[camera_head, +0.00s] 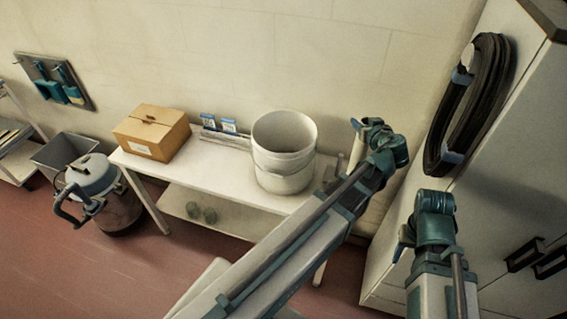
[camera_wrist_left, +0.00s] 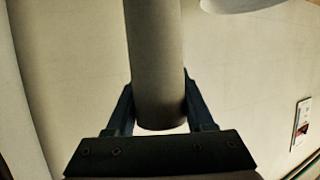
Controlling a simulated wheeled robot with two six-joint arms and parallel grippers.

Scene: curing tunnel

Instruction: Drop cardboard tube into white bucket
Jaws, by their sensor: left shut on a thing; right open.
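The white bucket (camera_head: 284,178) stands upright on the right part of a white table. My left gripper (camera_head: 366,127) is to the right of the bucket and apart from it. It is shut on the cardboard tube (camera_head: 357,148), a pale cylinder mostly hidden by the gripper in the head view. In the left wrist view the tube (camera_wrist_left: 155,65) shows as a grey-brown cylinder between the two fingers (camera_wrist_left: 158,112), its near end close to the palm. My right gripper (camera_head: 404,240) is open at the lower right, beside the cabinet; its fingers are small and partly hidden.
The white table (camera_head: 215,180) also holds a cardboard box (camera_head: 152,132) and small blue-white packets (camera_head: 220,124). A lidded canister (camera_head: 100,195) and a grey bin (camera_head: 65,150) stand at the left. A tall cabinet (camera_head: 500,200) with a hanging black hose coil (camera_head: 467,105) bounds the right side.

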